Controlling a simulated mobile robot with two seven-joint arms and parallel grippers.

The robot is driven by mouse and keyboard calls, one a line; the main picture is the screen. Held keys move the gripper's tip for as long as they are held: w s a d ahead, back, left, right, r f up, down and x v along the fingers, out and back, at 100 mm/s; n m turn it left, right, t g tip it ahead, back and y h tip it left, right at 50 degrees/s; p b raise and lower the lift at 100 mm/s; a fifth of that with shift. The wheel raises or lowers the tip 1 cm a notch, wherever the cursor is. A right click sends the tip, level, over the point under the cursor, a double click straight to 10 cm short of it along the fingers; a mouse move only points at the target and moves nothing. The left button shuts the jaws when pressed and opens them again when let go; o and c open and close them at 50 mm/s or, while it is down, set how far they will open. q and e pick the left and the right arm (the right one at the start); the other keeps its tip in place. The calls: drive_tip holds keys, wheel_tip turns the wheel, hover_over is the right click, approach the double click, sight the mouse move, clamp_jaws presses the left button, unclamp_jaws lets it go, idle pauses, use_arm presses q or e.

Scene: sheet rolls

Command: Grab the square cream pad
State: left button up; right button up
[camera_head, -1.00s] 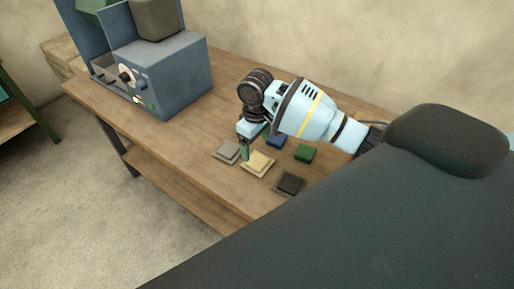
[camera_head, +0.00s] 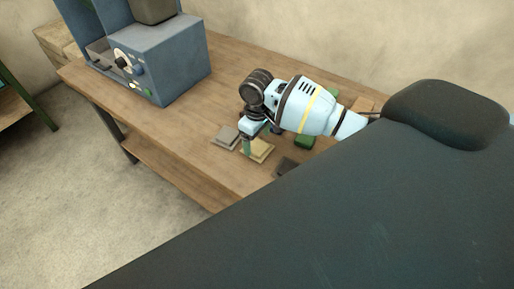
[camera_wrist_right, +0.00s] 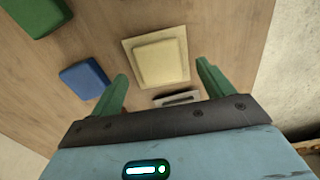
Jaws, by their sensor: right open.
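The square cream pad (camera_head: 258,151) lies flat on the wooden table, a raised block on a wider thin base. In the right wrist view the cream pad (camera_wrist_right: 160,62) is just beyond the fingertips, roughly centred between them. My right gripper (camera_wrist_right: 162,72) is open, with its two green fingers apart and nothing between them. In the head view the right gripper (camera_head: 248,145) is over the cream pad's left side and hides part of it; I cannot tell if they touch. My left gripper is not in view.
A grey pad (camera_head: 227,137) lies left of the cream pad. A dark pad (camera_head: 285,166) is at its right, partly hidden. A green block (camera_head: 305,142) and a blue block (camera_wrist_right: 85,79) are close by. A blue-grey machine (camera_head: 160,70) stands at the table's left.

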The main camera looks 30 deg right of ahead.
wheel_tip(320, 180, down, 3)
drive_tip(key=shift+r, duration=0.2)
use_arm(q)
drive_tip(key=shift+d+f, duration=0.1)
use_arm(e)
drive_tip(key=shift+c, duration=0.4)
drive_tip(key=c, duration=0.7)
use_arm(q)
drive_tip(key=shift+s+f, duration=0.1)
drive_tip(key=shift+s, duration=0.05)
use_arm(e)
drive_tip(key=c, duration=0.3)
drive_tip(key=shift+r, duration=0.2)
